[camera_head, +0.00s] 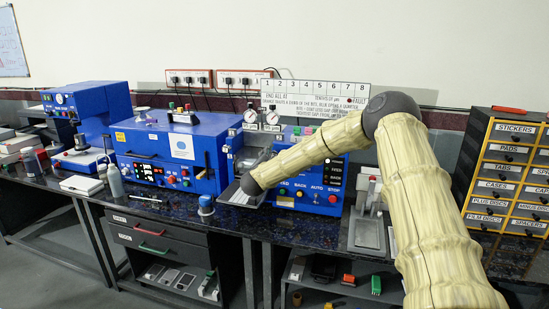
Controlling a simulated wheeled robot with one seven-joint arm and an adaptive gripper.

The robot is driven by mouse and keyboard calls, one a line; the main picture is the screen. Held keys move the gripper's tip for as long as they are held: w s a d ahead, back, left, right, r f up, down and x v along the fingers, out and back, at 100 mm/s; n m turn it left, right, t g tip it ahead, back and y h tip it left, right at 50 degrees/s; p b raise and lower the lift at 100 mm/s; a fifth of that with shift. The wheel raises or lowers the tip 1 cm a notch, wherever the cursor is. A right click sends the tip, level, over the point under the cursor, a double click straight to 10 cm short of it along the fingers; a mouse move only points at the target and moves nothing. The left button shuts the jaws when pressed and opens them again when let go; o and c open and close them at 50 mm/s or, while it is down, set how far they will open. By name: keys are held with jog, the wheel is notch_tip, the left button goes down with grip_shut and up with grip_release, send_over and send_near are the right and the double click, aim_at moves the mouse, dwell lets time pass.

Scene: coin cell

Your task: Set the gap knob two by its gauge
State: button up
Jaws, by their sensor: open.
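Two round white dial gauges stand side by side on the blue machine, the left gauge (250,116) and the right gauge (272,118). Their needles are too small to read. I cannot make out a gap knob or its number; my arm covers part of the machine front. My arm reaches in from the lower right, bends at a dark elbow, and runs down left across the machine. Its dark end is over a grey metal tray (226,200), below the gauges.
The blue machine's control panel (334,172) has coloured buttons. A larger blue machine (165,140) stands to the left. A small metal press (367,232) and a labelled drawer cabinet (506,175) are to the right.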

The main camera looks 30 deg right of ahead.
jog(key=v, duration=1)
jog(key=shift+s+a, duration=0.25)
jog(key=shift+f, duration=0.1)
jog(key=s+a+f+n+g+y, duration=0.1)
jog(key=s+a+f+n+y, duration=0.3)
jog(key=s+a+f, duration=0.55)
jog(key=s+a+f+n+y, duration=0.35)
jog(key=a+f, duration=0.25)
jog(key=f, duration=0.8)
jog(key=s+a+f+n+g+y, duration=0.1)
jog(key=s+a+f+n+y, duration=0.5)
jog(key=f, duration=0.5)
jog(key=s+a+f+n+g, duration=0.1)
jog(key=s+a+f+g, duration=0.1)
jog(key=s+f, duration=0.35)
jog(key=s+a+f+n+g, duration=0.1)
jog(key=s+a+f, duration=0.1)
jog(key=s, duration=0.6)
jog(key=s+a+f+n+g, duration=0.1)
jog(key=s+a+f+g, duration=0.15)
jog(key=s, duration=0.35)
jog(key=s+f+n+g, duration=0.2)
jog(key=s+g, duration=0.2)
jog(key=s, duration=1.5)
jog(key=shift+s+d, duration=0.15)
jog(key=shift+d, duration=0.2)
jog(key=shift+f, duration=0.15)
